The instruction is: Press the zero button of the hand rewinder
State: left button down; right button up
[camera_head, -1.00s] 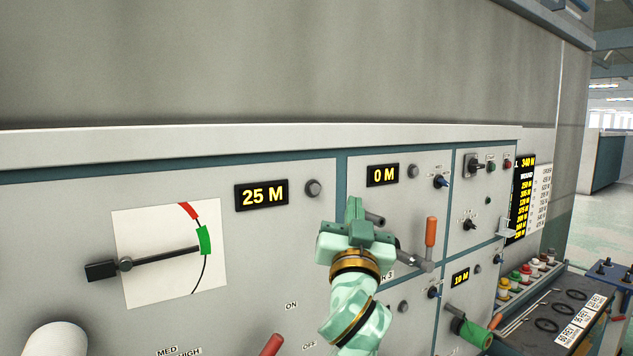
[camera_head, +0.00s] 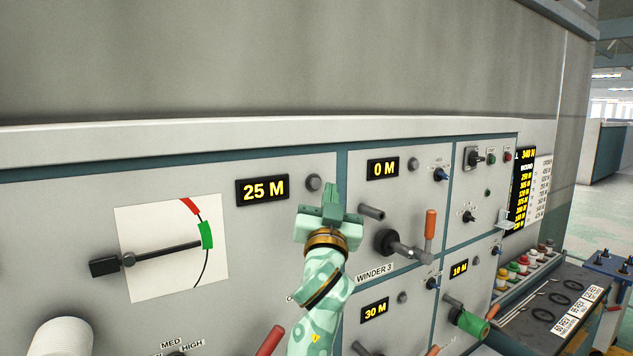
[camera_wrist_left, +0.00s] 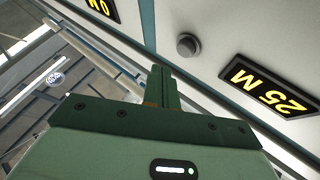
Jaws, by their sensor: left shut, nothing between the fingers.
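My left gripper (camera_head: 331,192) is shut and empty in front of the grey panel. Its fingertips are just right of a round grey button (camera_head: 314,183) beside the yellow "25 M" display (camera_head: 262,190). In the left wrist view the shut fingers (camera_wrist_left: 161,78) point toward the button (camera_wrist_left: 188,45), with a gap in the picture between them; the display (camera_wrist_left: 271,88) is at right. Another round button (camera_head: 413,164) sits beside the "0 M" display (camera_head: 383,169). No label reading hand rewinder is legible. My right gripper is not in view.
A crank with an orange handle (camera_head: 430,224) and a grey peg (camera_head: 371,211) stick out right of my left gripper. A red lever (camera_head: 270,341) is below. A dial with a black pointer (camera_head: 172,248) is at left. The wall above is bare.

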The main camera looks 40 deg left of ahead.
pick_arm(q)
jog(key=shift+w+a, duration=0.3)
jog(key=shift+a, duration=0.55)
dwell(0.5)
dwell(1.0)
jog(key=shift+w+a, duration=0.15)
jog(key=shift+a, duration=0.25)
jog(key=shift+w+a+p, duration=0.2)
jog(key=shift+a+p, duration=0.15)
jog(key=shift+a, duration=0.15)
dwell(0.6)
dwell(0.3)
jog(key=shift+s+d, duration=0.35)
jog(key=shift+d, duration=0.55)
